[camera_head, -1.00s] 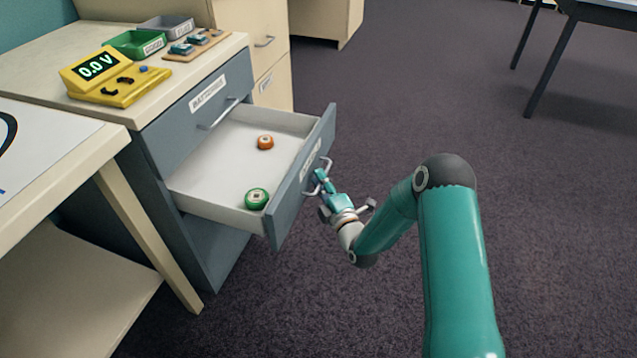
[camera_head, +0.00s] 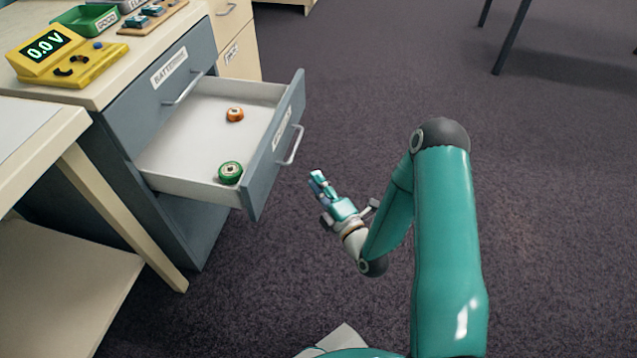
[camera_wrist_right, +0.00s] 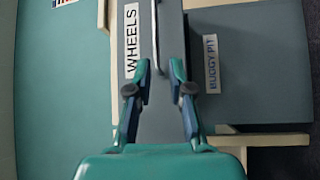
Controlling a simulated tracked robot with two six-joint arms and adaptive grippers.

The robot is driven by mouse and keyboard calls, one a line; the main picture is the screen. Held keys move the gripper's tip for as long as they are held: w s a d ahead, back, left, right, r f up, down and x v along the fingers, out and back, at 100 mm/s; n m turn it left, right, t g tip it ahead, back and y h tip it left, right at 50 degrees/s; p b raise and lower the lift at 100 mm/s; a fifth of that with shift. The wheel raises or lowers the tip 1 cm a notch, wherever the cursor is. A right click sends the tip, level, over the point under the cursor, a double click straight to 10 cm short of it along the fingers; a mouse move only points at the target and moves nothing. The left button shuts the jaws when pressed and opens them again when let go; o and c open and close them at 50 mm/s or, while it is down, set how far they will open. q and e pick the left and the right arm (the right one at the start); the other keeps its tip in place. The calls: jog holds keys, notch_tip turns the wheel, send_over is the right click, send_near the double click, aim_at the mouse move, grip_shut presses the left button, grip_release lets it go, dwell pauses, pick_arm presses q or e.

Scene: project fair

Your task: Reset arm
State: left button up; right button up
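My right gripper (camera_head: 318,179) hangs over the carpet to the right of the open drawer (camera_head: 190,155), apart from its handle (camera_head: 293,146). In the right wrist view the two fingers of the right gripper (camera_wrist_right: 161,66) stand apart with nothing between them. That view also shows a grey front with a WHEELS label (camera_wrist_right: 131,40) and a bar handle beyond the fingertips. My right arm is bent at the elbow. My left gripper is not in view.
The drawer sticks out of a grey-blue cabinet (camera_head: 135,120) and holds an orange round item (camera_head: 235,114) and a green one (camera_head: 230,172). A yellow meter (camera_head: 65,58) and a green tray (camera_head: 85,20) stand on top. Carpet to the right is free.

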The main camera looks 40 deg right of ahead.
dwell(0.4)
jog(key=s+a+f+m+g+y, duration=0.4)
jog(key=a+f+m+g, duration=0.55)
jog(key=a+f, duration=0.45)
jog(key=s+a+f+m+g+y, duration=0.1)
jog(key=s+a+f+m+g, duration=0.25)
jog(key=s, duration=0.35)
jog(key=s+a+f+m+g, duration=0.2)
jog(key=s+m+g, duration=0.25)
jog(key=s, duration=0.25)
notch_tip(320, 180, up, 39)
jog(key=s+g+p, duration=0.1)
jog(key=p, duration=3.7)
jog(key=shift+s+a+f+p, duration=0.2)
jog(key=shift+s+a+p, duration=0.15)
jog(key=shift+p, duration=0.05)
jog(key=shift+f, duration=0.1)
